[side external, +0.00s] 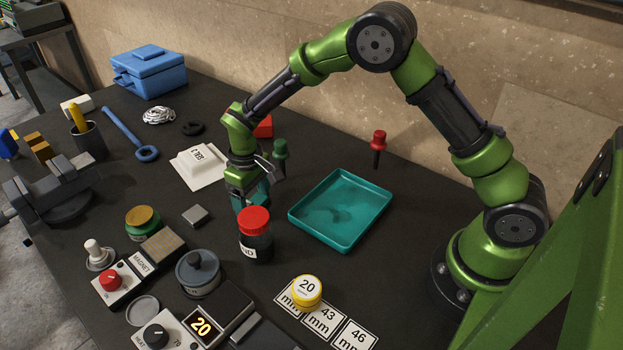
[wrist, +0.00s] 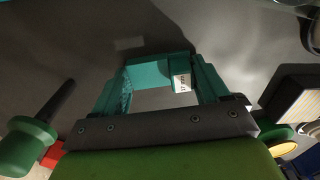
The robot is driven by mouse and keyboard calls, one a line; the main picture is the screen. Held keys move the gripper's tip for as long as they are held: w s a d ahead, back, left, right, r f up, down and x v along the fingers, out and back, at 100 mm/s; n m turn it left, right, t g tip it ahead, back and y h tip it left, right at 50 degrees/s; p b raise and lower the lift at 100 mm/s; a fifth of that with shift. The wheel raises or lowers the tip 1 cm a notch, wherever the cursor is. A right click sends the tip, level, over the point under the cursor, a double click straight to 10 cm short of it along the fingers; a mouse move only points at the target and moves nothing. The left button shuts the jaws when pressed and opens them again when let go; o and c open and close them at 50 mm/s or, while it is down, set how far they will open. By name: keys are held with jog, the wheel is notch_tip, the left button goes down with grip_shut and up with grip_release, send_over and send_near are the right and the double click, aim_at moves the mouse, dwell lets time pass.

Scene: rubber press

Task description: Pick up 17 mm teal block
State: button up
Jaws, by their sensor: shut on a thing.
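My gripper (wrist: 158,72) is shut on the teal block (wrist: 146,76), which sits between the two teal fingers in the wrist view. A small white label with dark print is on the right part of the block. In the side view my gripper (side external: 250,190) is low over the black table, behind the red-capped jar and left of the teal tray. There the block is hard to separate from the teal fingers and partly hidden. I cannot tell whether it touches the table.
A red-capped jar (side external: 255,242) stands close in front of my gripper. A dark green-handled tool (side external: 280,155) stands just right of it. The teal tray (side external: 298,213) is to the right. A white labelled piece (side external: 196,168) and a small grey block (side external: 195,216) lie left.

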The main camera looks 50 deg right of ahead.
jog(key=shift+c, duration=0.7)
jog(key=shift+r, duration=0.15)
